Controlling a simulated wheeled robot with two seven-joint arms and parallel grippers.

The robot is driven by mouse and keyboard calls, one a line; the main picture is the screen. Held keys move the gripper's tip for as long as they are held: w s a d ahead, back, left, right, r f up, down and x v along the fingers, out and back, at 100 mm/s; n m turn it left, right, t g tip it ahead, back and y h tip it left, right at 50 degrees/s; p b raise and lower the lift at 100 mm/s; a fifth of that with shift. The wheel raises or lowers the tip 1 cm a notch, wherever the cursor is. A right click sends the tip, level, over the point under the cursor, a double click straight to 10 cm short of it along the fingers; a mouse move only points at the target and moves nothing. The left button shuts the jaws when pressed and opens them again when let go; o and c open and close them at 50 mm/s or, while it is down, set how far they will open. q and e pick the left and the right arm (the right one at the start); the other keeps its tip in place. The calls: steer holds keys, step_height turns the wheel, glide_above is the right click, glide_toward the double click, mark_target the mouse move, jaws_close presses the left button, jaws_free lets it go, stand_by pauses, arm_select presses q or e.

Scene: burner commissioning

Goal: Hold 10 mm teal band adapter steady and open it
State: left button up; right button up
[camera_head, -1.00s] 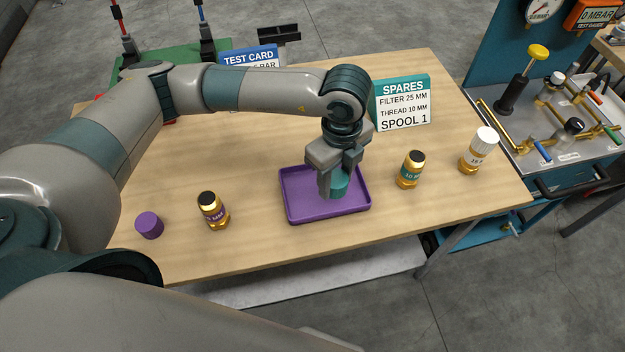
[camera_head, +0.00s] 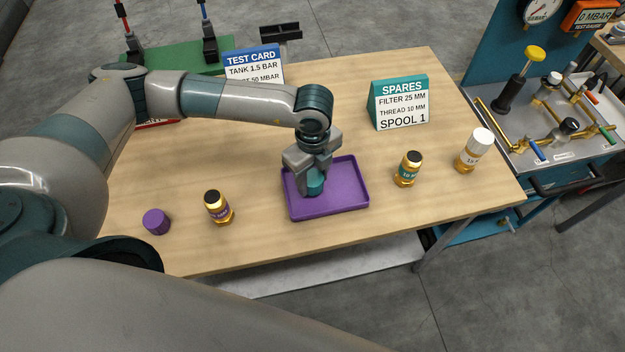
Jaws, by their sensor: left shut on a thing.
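The brass adapter with the teal band (camera_head: 408,170) stands upright on the table to the right of the purple tray, with a black top and "10 M" partly legible on its band. No gripper touches it. My left gripper (camera_head: 314,180) points down over the left part of the purple tray (camera_head: 345,208). It is shut on a small teal cap (camera_head: 316,186), partly hidden by the fingers. I cannot tell whether the cap touches the tray floor. My right gripper is not in view.
A white-capped adapter (camera_head: 474,151) is near the right edge. The SPARES card (camera_head: 401,104) and TEST CARD (camera_head: 253,66) stand behind. The table's front middle is clear.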

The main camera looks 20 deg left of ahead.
arm_select(q)
steer(key=shift+f+p, duration=0.4)
steer(key=shift+f, duration=0.7)
steer(key=shift+f, duration=0.15)
steer(key=o, duration=1.2)
